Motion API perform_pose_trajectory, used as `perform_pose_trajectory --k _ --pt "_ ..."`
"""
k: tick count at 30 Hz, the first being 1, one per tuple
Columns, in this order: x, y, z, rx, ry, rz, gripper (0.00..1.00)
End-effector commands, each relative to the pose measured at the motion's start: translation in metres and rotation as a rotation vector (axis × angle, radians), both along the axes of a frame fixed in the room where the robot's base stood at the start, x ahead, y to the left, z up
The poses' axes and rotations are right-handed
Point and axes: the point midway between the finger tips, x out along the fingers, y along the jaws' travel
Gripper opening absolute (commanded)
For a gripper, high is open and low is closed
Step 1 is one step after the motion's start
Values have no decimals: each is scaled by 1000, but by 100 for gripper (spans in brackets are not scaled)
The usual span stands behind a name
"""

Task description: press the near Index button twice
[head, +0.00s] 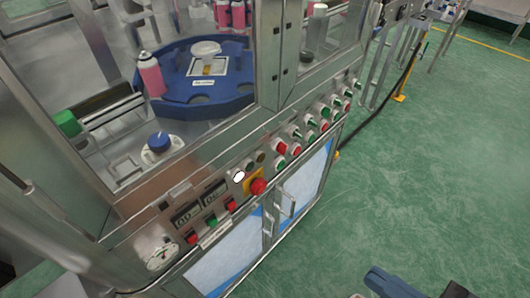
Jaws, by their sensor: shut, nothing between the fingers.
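The machine's control panel (222,200) slopes along its front and carries several buttons and switches. Near its left end are a red button (192,238), a green button (211,220) and another red button (231,205). A white, bright round button or lamp (239,176) sits above a red mushroom button (258,186) on a yellow plate. Further along are several red and green buttons. Labels are too small to read, so I cannot tell which is the near Index button. Part of my arm shows at the bottom right, apart from the panel; my gripper's fingers are out of view.
Behind the machine's clear panels are a blue rotary table (205,108), a pink can (151,75) and a blue-topped knob (158,141). A door handle (284,203) sticks out below the panel. The green floor (430,160) to the right is mostly clear.

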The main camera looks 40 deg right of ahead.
Motion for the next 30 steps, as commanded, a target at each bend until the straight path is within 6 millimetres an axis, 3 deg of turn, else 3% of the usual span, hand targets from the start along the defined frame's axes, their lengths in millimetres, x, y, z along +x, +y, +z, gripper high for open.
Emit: perform_pose_trajectory --k 7,14,23,30 --pt "5 -3 -8 -18 -11 -13 0" --pt "31 -22 -51 -124 -52 -82 0" --pt "84 -69 -114 -313 -94 -195 0" --pt "129 -125 -153 -460 -105 -289 0"
